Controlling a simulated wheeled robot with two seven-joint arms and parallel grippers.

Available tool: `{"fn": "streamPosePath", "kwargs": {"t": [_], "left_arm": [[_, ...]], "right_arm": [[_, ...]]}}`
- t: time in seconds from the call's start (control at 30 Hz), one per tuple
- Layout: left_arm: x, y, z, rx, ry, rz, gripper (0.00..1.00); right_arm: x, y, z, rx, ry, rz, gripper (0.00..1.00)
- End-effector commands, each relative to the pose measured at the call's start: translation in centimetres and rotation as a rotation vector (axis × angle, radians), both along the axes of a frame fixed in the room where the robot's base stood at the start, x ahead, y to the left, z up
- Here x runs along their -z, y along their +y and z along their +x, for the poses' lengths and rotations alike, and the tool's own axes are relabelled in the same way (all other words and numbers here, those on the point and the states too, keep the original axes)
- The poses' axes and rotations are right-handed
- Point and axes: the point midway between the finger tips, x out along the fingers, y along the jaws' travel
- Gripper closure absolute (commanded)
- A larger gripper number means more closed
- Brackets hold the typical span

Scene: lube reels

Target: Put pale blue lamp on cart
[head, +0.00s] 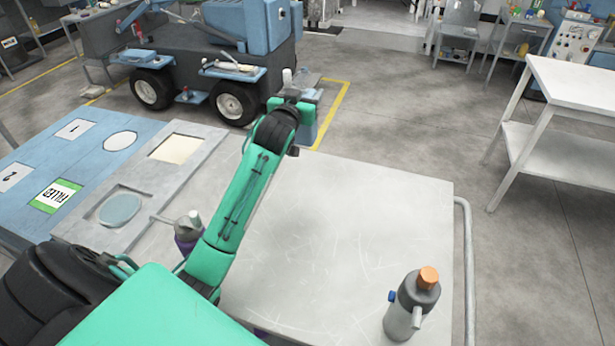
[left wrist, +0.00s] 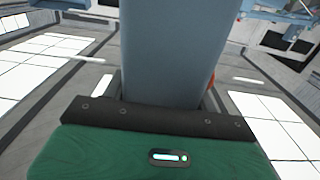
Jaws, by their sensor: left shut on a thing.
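My left gripper (head: 293,107) is beyond the far edge of the grey metal-topped cart (head: 350,210), which has a side rail at its right. It is shut on a pale blue-grey body, which I take for the pale blue lamp (left wrist: 178,50). In the left wrist view this body rises tall from the gripper's dark edge and fills the upper middle. In the head view only a small part of it shows, and the gripper hides the rest. My right gripper is not in view.
A grey bottle with an orange cap (head: 404,305) stands at the cart's near right corner. A grey spouted can (head: 188,228) is partly behind my left arm. Marked blue panels (head: 100,150) lie left. A wheeled vehicle (head: 200,65) stands beyond. The cart top's middle is clear.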

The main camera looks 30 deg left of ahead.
Motion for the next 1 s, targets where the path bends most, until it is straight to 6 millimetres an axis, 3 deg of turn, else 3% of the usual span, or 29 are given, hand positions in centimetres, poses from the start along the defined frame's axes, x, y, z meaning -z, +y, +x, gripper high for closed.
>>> {"fn": "streamPosePath", "kwargs": {"t": [0.17, 0.43, 0.6, 1.0], "left_arm": [[4.7, 0.0, 0.0, 0.0, 0.006, -0.002, 1.0], [11.4, 0.0, -0.1, -0.001, 0.003, -0.003, 1.0], [13.5, 0.0, 0.0, 0.0, -0.001, -0.001, 1.0], [17.7, 0.0, 0.0, 0.0, -0.001, 0.0, 1.0]], "right_arm": [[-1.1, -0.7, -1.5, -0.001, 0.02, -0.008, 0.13], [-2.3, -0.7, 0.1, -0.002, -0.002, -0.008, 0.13], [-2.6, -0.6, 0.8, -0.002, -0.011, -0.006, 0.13], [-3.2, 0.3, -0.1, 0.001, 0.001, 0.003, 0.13]]}}
